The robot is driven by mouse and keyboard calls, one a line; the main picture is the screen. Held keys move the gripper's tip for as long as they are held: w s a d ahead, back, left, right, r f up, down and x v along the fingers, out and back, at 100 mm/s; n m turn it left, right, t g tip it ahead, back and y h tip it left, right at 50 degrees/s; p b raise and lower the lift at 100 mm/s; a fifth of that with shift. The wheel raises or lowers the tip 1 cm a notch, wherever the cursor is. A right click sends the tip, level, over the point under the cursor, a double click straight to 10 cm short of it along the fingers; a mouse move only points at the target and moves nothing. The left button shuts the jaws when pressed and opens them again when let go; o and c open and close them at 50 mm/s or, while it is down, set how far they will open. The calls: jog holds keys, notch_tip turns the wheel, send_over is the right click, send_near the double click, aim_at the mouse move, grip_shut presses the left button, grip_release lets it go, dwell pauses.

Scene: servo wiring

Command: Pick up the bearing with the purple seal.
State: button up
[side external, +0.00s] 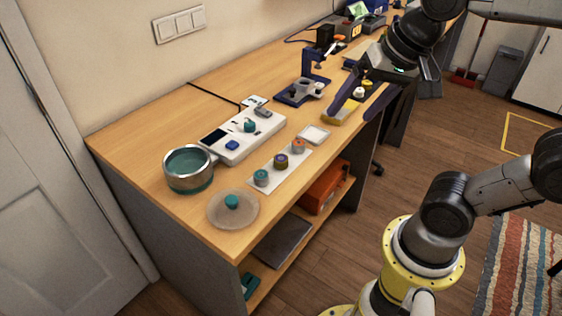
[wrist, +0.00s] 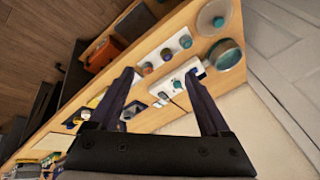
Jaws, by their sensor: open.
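The bearing with the purple seal (side external: 281,160) stands in the middle of a row of three on a white strip (side external: 270,177). An orange-topped bearing (side external: 299,145) and a teal-topped bearing (side external: 261,177) flank it. In the wrist view the purple-sealed bearing (wrist: 165,54) shows between and beyond my fingertips; the orange one (wrist: 147,68) and teal one (wrist: 185,42) are on either side. My gripper (side external: 349,115) is open and empty, with dark fingers spread wide, over the bench to the right of the strip. It also shows in the wrist view (wrist: 158,74).
A white device (side external: 255,143) lies behind the strip. A metal bowl (side external: 188,174) and a round disc (side external: 220,215) with a teal piece stand to the left. A blue stand (side external: 306,73) is farther back. The bench's front edge is close.

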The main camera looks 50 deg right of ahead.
jog(key=w+m+g, duration=0.2)
jog(key=w+m, duration=0.2)
jog(key=w, duration=0.3)
jog(key=m+g, duration=0.3)
jog(key=m, duration=0.1)
send_over(281, 158)
notch_tip(281, 158, down, 16)
jog(key=shift+s+f, duration=0.15)
jog(key=shift+f, duration=2.85)
jog(key=shift+c, duration=0.2)
grip_shut()
